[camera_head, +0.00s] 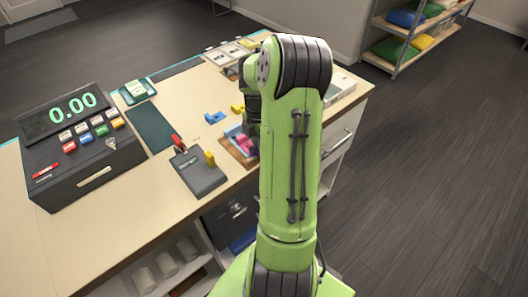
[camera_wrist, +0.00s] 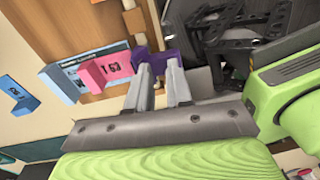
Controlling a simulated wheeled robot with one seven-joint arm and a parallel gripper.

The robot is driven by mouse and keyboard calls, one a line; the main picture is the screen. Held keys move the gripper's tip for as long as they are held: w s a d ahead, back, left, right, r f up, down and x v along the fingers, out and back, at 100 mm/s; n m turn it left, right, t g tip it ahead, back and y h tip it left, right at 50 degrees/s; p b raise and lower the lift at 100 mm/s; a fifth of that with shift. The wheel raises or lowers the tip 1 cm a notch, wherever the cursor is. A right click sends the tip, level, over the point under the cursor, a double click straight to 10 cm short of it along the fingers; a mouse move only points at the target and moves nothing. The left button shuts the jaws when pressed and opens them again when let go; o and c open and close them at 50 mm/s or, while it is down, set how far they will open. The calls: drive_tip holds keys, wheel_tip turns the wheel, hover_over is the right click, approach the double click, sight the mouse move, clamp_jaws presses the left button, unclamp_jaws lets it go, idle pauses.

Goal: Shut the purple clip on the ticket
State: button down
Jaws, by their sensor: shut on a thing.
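The purple clip (camera_wrist: 152,61) shows in the wrist view at the tips of my gripper (camera_wrist: 160,68). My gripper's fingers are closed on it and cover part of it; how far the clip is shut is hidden. Left of it, a pink clip (camera_wrist: 107,68) and a blue clip (camera_wrist: 62,84) sit along the edge of a printed ticket (camera_wrist: 92,57) on a wooden board (camera_wrist: 105,28). In the head view my arm hides the gripper; the pink clip (camera_head: 243,142) shows beside the arm.
A loose blue clip (camera_head: 214,117) and a yellow one (camera_head: 237,108) lie on the counter (camera_head: 110,225). A cash register (camera_head: 75,150) stands farther left. A dark framework (camera_wrist: 245,30) is close right of my fingers.

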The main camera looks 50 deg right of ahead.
drive_tip(key=w, duration=0.2)
drive_tip(key=w+t, duration=0.1)
drive_tip(key=shift+w+d+f+n+h, duration=0.25)
drive_tip(key=shift+w+f+n+h, duration=0.05)
drive_tip(key=shift+f, duration=0.05)
drive_tip(key=shift+w+r+p, duration=0.15)
drive_tip(key=shift+r+p, duration=0.75)
drive_tip(key=shift+r, duration=0.05)
drive_tip(key=shift+w+a+r+p, duration=0.1)
drive_tip(key=shift+w+r+p, duration=0.2)
drive_tip(key=shift+w, duration=0.35)
drive_tip(key=shift+w+r+p, duration=0.1)
drive_tip(key=shift+w+p, duration=0.3)
drive_tip(key=shift+w, duration=0.2)
drive_tip(key=shift+w+r+p, duration=0.1)
drive_tip(key=shift+r+p, duration=0.2)
drive_tip(key=shift+r, duration=0.05)
drive_tip(key=s+r+p, duration=0.1)
drive_tip(key=r+p, duration=0.1)
drive_tip(key=r, duration=0.1)
drive_tip(key=s+r+p, duration=0.1)
drive_tip(key=r, duration=0.1)
drive_tip(key=shift+s+d+p, duration=0.2)
drive_tip(key=shift+s+p, duration=0.15)
drive_tip(key=shift+p, duration=0.05)
drive_tip(key=shift+w, duration=0.1)
